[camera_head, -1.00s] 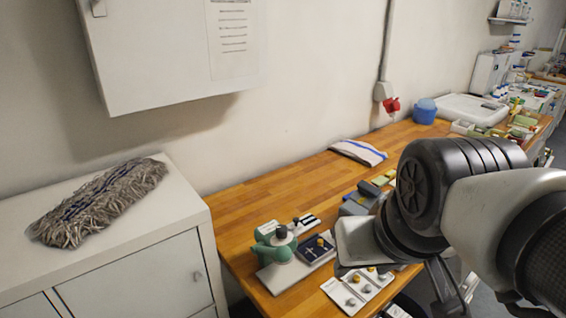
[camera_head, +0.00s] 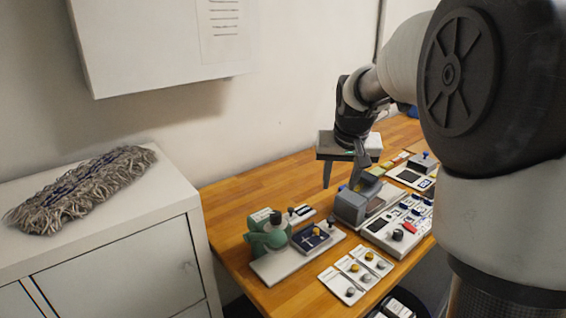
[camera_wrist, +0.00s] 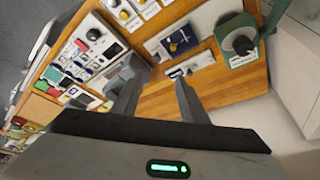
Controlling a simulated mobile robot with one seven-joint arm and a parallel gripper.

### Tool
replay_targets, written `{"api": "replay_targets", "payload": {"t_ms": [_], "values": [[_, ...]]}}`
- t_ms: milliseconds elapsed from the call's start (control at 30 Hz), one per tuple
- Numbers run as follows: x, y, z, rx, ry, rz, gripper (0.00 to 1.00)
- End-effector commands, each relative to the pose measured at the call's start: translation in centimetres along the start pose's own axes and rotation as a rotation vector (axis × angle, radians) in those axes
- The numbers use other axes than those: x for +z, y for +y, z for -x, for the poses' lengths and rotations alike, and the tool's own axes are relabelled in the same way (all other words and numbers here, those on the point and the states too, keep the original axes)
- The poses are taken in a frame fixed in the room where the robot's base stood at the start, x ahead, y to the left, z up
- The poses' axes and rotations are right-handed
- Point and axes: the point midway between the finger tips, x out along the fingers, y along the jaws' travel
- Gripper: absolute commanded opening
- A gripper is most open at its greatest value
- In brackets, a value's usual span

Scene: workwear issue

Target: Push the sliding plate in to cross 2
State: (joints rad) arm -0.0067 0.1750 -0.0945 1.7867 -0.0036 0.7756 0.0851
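A dark blue plate (camera_head: 303,240) with white cross marks and a yellow knob lies on a light base beside a green press-like device (camera_head: 264,238); I take it for the sliding plate. The plate (camera_wrist: 176,42) and the green device (camera_wrist: 240,42) also show at the top of the wrist view. Which cross is cross 2 is too small to read. My gripper (camera_head: 342,185) hangs above the bench, behind and right of the plate, apart from it. In the wrist view, the two fingers of my gripper (camera_wrist: 155,85) are spread with nothing between them.
A grey block-shaped device (camera_head: 350,207) stands below my gripper. Right of it is a control panel (camera_head: 386,240) with buttons and a dark knob. A white card with knobs (camera_head: 345,284) lies at the front edge. The wooden bench (camera_head: 235,205) is clear at the back left.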

Motion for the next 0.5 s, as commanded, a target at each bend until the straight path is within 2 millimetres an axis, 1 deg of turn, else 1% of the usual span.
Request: {"api": "replay_targets", "payload": {"t_ms": [33,100,200,367,467,500], "values": [[-0.7,0.1,-2.2,0.008,-0.008,-0.005,0.4],[-1.6,0.2,-3.9,0.015,-0.011,-0.01,0.4],[-2.2,0.3,-5.1,0.021,-0.012,-0.015,0.4],[-2.4,0.4,-6.5,0.022,-0.014,-0.016,0.4],[-2.2,0.5,-8.2,0.022,-0.015,-0.016,0.4],[-2.2,0.5,-9.0,0.023,-0.017,-0.016,0.4]]}}
